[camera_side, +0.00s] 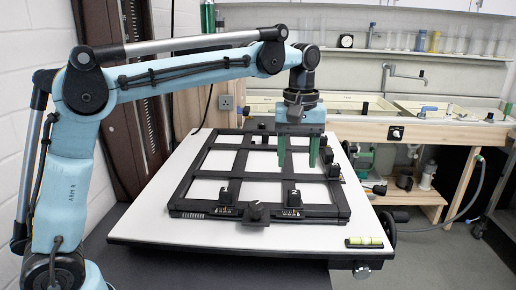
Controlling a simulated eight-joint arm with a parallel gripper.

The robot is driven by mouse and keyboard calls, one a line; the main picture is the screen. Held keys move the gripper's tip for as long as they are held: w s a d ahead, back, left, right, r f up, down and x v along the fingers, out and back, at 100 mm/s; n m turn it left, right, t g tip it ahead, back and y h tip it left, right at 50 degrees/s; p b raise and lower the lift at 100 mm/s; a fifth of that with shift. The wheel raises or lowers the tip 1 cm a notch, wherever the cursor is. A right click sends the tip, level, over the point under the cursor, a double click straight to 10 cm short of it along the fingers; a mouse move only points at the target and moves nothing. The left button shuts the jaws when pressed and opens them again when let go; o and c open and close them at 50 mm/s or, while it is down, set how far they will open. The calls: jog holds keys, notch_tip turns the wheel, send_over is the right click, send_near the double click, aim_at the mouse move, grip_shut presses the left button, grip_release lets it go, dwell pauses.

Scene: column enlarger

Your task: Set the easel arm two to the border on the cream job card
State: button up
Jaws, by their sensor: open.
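The black easel (190,190) lies on a white baseboard, with a frame of crossing bars over white areas. Along its near edge are black sliding blocks with pale marks, one at left (225,195) and one at right (292,198), beside small scales. I cannot make out the cream job card or which block is arm two.
The white baseboard (290,238) has bare room in front of the easel. A yellow-green spirit level (364,242) lies at its near right corner. A dark column (125,110) stands behind at left. A wooden sink bench (360,131) with trays and a tap is behind at right.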

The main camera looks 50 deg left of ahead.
aim_at(294, 192)
notch_tip(294, 192, down, 9)
jog(key=shift+f, duration=0.15)
dwell(0.4)
grip_shut()
